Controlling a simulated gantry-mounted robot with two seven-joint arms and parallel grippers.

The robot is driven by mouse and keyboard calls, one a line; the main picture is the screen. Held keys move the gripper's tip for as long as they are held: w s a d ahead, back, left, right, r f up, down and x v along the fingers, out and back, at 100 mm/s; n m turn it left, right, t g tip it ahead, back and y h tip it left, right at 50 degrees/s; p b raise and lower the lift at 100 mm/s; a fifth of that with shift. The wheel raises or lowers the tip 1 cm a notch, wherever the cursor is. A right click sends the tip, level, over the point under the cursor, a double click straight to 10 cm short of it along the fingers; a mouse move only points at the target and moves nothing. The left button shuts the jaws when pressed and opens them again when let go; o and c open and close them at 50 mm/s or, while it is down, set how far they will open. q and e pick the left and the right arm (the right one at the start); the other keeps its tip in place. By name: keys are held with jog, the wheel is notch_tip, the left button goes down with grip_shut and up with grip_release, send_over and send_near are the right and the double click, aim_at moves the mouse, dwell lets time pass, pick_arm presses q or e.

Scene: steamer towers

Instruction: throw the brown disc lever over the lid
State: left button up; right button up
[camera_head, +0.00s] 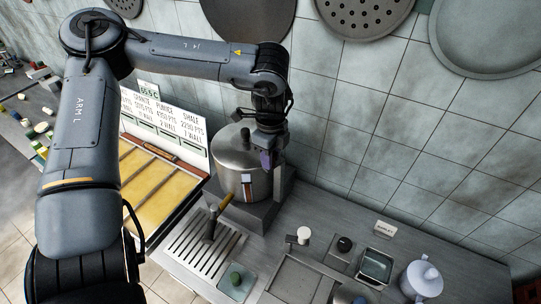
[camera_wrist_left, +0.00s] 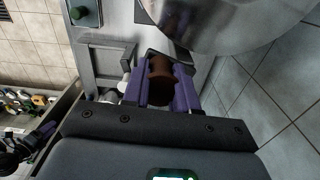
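The steamer pot (camera_head: 238,172) is a tall metal drum at the back, with a domed lid (camera_head: 236,150) and a dark knob on top. My left gripper (camera_head: 267,161) is at the pot's right side, below lid height. In the left wrist view, the brown disc lever (camera_wrist_left: 160,75) stands between the purple fingers of my left gripper (camera_wrist_left: 163,88). It fills the narrow gap, so the fingers look shut on it. The rounded metal of the pot (camera_wrist_left: 215,22) is just beyond. The lever is hidden in the head view.
A yellow-panelled tray (camera_head: 150,190) lies left. A lidded light-blue pot (camera_head: 421,279) stands right. The tiled wall is close behind.

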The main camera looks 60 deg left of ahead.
pick_arm(q)
grip_shut()
jog(key=a+m, duration=0.1)
jog(key=m, duration=0.3)
jog(key=w+a+m+p, duration=0.1)
jog(key=m, duration=0.4)
jog(key=a+m, duration=0.1)
jog(key=m, duration=0.3)
jog(key=shift+w+a, duration=0.15)
jog(key=shift+a, duration=0.25)
jog(key=shift+w+a+m+p, duration=0.15)
jog(key=shift+w+m, duration=0.1)
jog(key=shift+m, duration=0.75)
jog(key=shift+w+a+m+p, duration=0.15)
jog(key=shift+w+m, duration=0.1)
jog(key=shift+m, duration=0.75)
